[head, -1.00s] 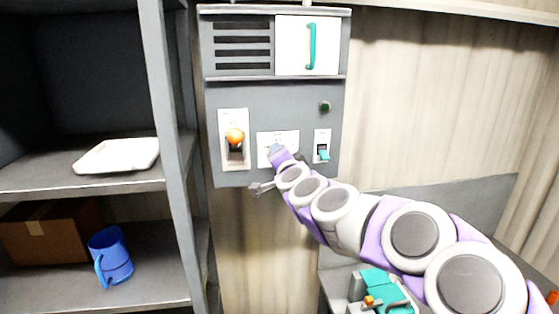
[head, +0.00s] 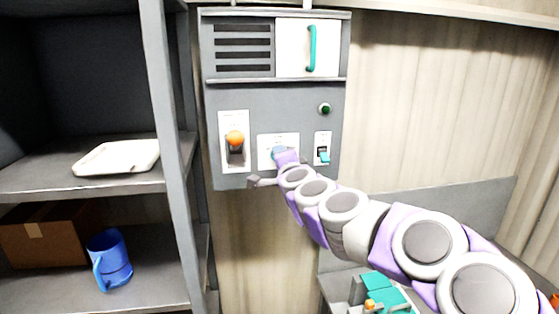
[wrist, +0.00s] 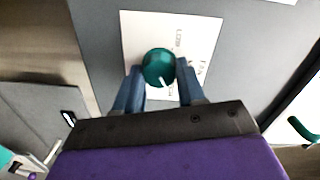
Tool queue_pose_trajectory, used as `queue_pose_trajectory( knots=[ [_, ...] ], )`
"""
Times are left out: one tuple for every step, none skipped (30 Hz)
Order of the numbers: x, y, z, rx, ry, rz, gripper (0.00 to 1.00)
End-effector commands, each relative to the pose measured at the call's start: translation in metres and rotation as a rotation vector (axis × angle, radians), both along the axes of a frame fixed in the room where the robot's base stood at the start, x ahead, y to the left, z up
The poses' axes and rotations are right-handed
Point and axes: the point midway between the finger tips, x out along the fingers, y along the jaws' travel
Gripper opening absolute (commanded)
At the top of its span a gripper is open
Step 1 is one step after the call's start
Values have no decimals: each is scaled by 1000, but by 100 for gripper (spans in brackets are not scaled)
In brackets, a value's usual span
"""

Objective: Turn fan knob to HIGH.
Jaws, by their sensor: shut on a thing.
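The fan knob (wrist: 158,67) is a round teal knob with a white pointer mark, on a white label plate (wrist: 200,35) on the grey control panel (head: 280,105). In the wrist view my gripper (wrist: 160,75) has one finger on each side of the knob and is shut on it. The pointer mark lies toward the lower right in that view. Part of the label lettering is legible as LOW; the rest is too small or hidden. In the head view my gripper (head: 278,153) is at the middle plate and mostly covers the knob.
An orange-topped lever (head: 235,139) is left of the plate and a teal switch (head: 323,155) is right of it. A dark green round button (head: 325,109) sits above the switch. Shelves at left hold a white tray (head: 117,157) and a blue mug (head: 110,260).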

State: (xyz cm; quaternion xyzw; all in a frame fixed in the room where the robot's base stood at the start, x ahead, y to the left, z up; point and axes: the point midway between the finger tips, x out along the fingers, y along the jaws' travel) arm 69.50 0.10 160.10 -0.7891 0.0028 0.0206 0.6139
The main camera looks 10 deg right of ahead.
Motion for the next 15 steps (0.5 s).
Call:
queue_pose_trajectory(
  knots=[
    [0, 0, -3, 4, 5, 1, 9],
    [0, 0, -3, 4, 5, 1, 9],
    [0, 0, -3, 4, 5, 1, 41],
    [0, 0, -3, 4, 5, 1, 44],
    [0, 0, -3, 3, 5, 1, 47],
    [1, 0, -3, 3, 5, 1, 51],
    [1, 0, -3, 3, 5, 1, 54],
    [1, 1, -3, 2, 5, 1, 56],
    [1, 1, -3, 2, 5, 1, 60],
    [1, 1, -3, 1, 5, 1, 63],
    [2, 2, -3, 1, 5, 1, 65],
    [2, 2, -3, 0, 5, 1, 65],
    [2, 2, -3, 0, 5, 1, 65],
    [2, 2, -3, 0, 5, 1, 65],
    [2, 2, -3, 0, 4, 1, 65]
  ],
)
